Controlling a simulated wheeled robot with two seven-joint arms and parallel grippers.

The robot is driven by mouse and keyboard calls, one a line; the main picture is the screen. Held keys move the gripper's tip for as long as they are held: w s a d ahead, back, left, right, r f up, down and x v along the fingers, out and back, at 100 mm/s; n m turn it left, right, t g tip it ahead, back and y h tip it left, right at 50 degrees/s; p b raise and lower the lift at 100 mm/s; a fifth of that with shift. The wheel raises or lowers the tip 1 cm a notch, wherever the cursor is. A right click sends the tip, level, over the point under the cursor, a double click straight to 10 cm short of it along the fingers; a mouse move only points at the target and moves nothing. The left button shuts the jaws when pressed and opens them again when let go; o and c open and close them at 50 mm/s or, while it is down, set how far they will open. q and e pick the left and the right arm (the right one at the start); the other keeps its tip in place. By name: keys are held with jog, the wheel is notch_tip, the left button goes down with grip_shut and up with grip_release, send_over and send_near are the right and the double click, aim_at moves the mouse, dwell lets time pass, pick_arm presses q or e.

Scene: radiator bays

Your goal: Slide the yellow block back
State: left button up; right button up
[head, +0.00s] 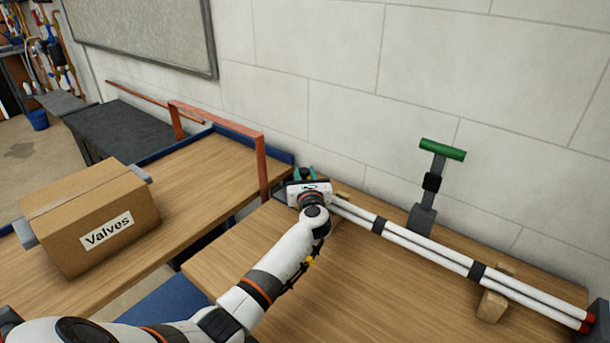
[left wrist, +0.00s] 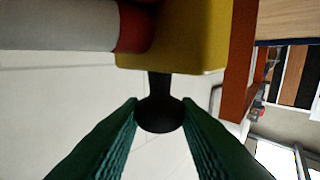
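The yellow block (left wrist: 190,40) fills the top middle of the left wrist view. A black stem with a round black knob (left wrist: 160,114) sticks out of it towards my gripper. My left gripper (left wrist: 160,106) has its green fingers on both sides of the knob, with no gap visible at its edges. In the head view my left gripper (head: 308,173) is by the wall, at the far left end of the white pipes (head: 425,254). It and my arm hide the yellow block there. A red-ended white pipe (left wrist: 55,25) meets the block's left side. My right gripper is out of view.
An orange frame (head: 262,165) stands just left of my gripper. A green-handled lever (head: 442,150) stands behind the pipes, which lie over a wooden support (head: 492,303). A cardboard box (head: 90,215) labelled Valves sits on the left bench. The bench front is clear.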

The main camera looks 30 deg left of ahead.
pick_arm(q)
grip_shut()
jog(key=a+b, duration=0.1)
jog(key=a, duration=0.8)
jog(key=shift+w, duration=0.3)
jog(key=shift+r, duration=0.1)
jog(key=shift+o, duration=1.6)
grip_release()
jog(key=shift+o, duration=1.4)
jog(key=shift+a, duration=0.15)
